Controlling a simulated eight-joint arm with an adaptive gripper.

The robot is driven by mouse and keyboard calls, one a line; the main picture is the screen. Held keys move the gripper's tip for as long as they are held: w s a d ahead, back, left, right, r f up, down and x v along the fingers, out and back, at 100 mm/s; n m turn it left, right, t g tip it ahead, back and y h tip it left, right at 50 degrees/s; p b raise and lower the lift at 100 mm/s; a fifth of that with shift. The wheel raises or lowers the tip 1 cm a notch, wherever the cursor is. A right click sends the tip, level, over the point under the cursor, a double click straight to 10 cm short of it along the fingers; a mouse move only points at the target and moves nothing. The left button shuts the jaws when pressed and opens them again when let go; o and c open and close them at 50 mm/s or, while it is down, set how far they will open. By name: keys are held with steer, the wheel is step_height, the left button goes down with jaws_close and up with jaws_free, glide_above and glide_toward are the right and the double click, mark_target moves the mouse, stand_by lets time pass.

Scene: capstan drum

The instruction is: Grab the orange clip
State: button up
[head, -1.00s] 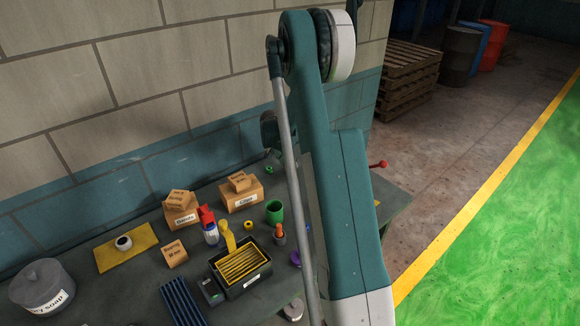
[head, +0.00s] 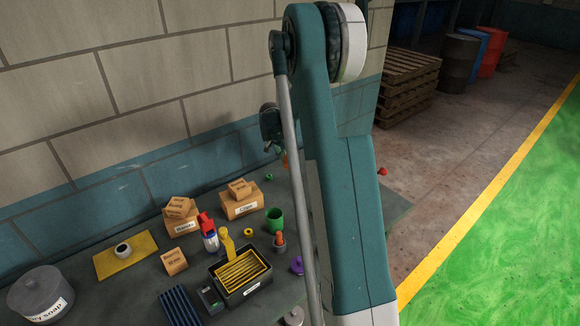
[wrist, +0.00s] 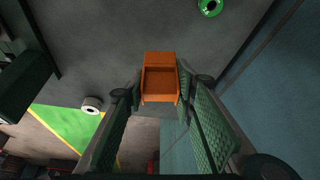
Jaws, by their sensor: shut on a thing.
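The orange clip (wrist: 160,78) is a boxy orange piece with an open frame in the wrist view. It sits between the two green textured finger pads of my gripper (wrist: 158,98), which is shut on it. In the head view my gripper (head: 272,130) is partly hidden behind my arm, above the far end of the bench. A small orange part of the clip (head: 285,160) shows beside my arm there, apart from the bench top.
The bench holds cardboard boxes (head: 241,206), a green cup (head: 274,220), a black bin with yellow slats (head: 240,270), a spray bottle (head: 208,232) and a grey pot (head: 40,292). A green ring (wrist: 210,6) lies on the bench. The block wall stands close behind.

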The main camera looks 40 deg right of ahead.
steer(key=shift+r, duration=1.9)
